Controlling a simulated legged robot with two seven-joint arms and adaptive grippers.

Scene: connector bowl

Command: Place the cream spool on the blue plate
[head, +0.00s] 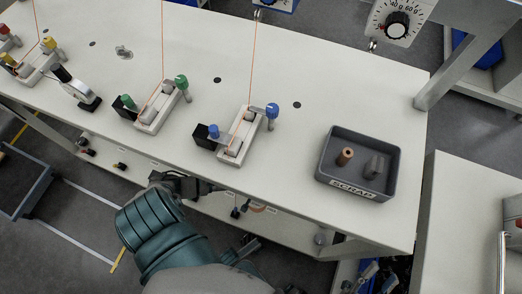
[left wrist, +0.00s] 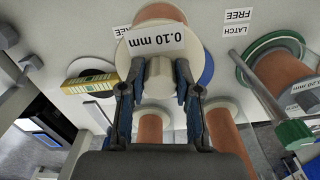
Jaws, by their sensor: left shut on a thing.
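The cream spool (left wrist: 133,48), with copper winding and a "0.10 mm" label on its flange, is in the left wrist view. My left gripper (left wrist: 158,78) is shut on its pale central hub. A blue disc (left wrist: 208,68), which looks like the blue plate, shows as an edge just right of and behind the spool; most of it is hidden. I cannot tell whether spool and plate touch.
In the left wrist view, a copper spool with a green rim (left wrist: 282,75) stands at right, and more copper spools (left wrist: 222,128) lie below. In the head view, a grey scrap tray (head: 325,170) holds a copper piece; fixtures line the table (head: 300,75).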

